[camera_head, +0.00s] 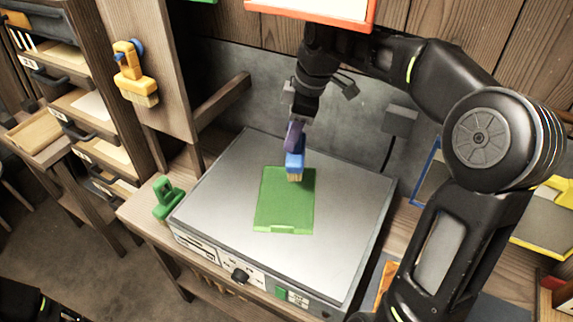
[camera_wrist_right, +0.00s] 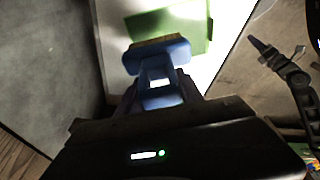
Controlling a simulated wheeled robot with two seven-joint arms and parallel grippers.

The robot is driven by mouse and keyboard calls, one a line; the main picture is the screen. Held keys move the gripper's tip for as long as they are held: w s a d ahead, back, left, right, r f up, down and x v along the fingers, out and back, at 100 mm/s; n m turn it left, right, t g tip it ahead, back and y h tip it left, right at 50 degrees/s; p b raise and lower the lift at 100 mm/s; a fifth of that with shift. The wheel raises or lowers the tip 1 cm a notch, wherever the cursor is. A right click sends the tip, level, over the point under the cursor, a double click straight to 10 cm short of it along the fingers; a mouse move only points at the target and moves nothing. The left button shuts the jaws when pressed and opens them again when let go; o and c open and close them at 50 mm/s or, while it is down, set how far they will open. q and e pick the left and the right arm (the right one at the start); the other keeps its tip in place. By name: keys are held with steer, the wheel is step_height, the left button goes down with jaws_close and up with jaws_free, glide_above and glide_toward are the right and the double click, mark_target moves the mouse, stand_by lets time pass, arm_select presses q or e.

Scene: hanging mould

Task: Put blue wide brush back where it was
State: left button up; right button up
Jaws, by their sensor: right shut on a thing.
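My right gripper (camera_head: 297,122) is shut on the handle of the blue wide brush (camera_head: 295,160), bristles down. In the head view the brush is over the back part of the green mould (camera_head: 284,205), which lies on the grey metal plate (camera_head: 350,190). I cannot tell whether the bristles touch it. In the right wrist view the brush (camera_wrist_right: 160,65) shows its blue body and tan bristles, with the green mould (camera_wrist_right: 200,42) beyond. My left gripper seems to show in the right wrist view (camera_wrist_right: 262,52), small and dark; its jaws are unclear.
A yellow brush (camera_head: 135,75) hangs on the wooden post at left. A green clamp-like object (camera_head: 168,198) is at the plate's left edge. A red-orange framed panel (camera_head: 312,8) hangs above. A drawer shelf (camera_head: 85,110) stands at left.

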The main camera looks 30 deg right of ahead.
steer(key=shift+w+a+f+m, duration=0.1)
steer(key=shift+a+f+m, duration=0.3)
steer(key=w+a+f+m+h+b, duration=0.2)
steer(key=a+f+m, duration=0.4)
steer(key=a+m, duration=0.3)
steer(key=shift+w+a+f+m+t+h+b, duration=0.3)
steer(key=shift+w+a+m+t+b, duration=0.15)
steer(key=shift+w+m, duration=0.4)
steer(key=shift+s, duration=0.1)
